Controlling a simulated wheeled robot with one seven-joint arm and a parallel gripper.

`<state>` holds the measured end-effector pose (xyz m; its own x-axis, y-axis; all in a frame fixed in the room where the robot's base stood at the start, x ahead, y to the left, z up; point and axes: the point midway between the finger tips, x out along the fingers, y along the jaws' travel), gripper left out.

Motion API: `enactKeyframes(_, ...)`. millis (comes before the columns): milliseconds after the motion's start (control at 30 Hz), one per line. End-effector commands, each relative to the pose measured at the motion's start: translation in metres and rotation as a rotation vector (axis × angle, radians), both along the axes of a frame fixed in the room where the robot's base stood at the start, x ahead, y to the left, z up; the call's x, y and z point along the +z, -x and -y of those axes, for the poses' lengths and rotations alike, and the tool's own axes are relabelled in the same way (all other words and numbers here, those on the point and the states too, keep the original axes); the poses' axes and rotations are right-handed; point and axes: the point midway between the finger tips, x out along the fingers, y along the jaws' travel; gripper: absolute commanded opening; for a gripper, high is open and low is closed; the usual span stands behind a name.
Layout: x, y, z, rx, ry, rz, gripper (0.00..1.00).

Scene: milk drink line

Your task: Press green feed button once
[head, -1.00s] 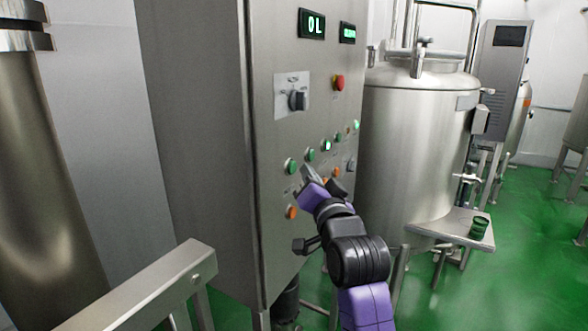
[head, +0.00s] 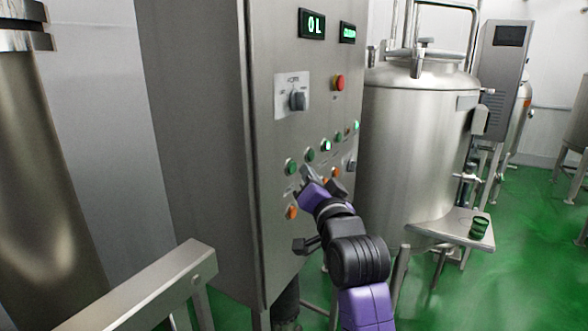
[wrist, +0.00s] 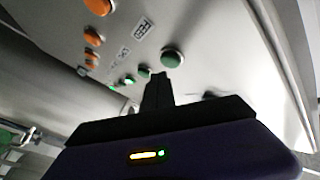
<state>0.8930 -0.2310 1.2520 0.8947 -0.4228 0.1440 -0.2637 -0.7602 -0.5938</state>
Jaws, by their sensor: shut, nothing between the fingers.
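Green buttons sit in a slanting row on the steel control panel. The nearest green button (head: 291,167) is unlit; it shows in the wrist view (wrist: 172,58) just beyond my fingertips. A second green button (head: 311,154) is up and right of it, and also shows in the wrist view (wrist: 145,72). A third green button (head: 326,145) glows. My gripper (head: 306,173) is shut and empty, close to the panel, just right of and below the nearest green button. Contact with any button cannot be made out.
Orange buttons (head: 291,212) lie below the green row. A red knob (head: 338,82) and a rotary switch (head: 298,100) are higher up. A steel tank (head: 415,150) stands right of the panel; a metal rail (head: 150,290) is at front left.

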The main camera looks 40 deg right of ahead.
Motion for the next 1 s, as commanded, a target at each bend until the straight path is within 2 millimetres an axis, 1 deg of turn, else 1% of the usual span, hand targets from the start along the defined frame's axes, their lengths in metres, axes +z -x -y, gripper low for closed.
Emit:
enactKeyframes(167,0.0000,-0.0007,-0.0003,0.000,0.000,0.000,0.00)
enactKeyframes(433,0.0001,-0.0076,-0.0028,0.000,0.000,0.000,0.00)
enactKeyframes(1000,0.0001,-0.0099,-0.0036,0.000,0.000,0.000,0.00)
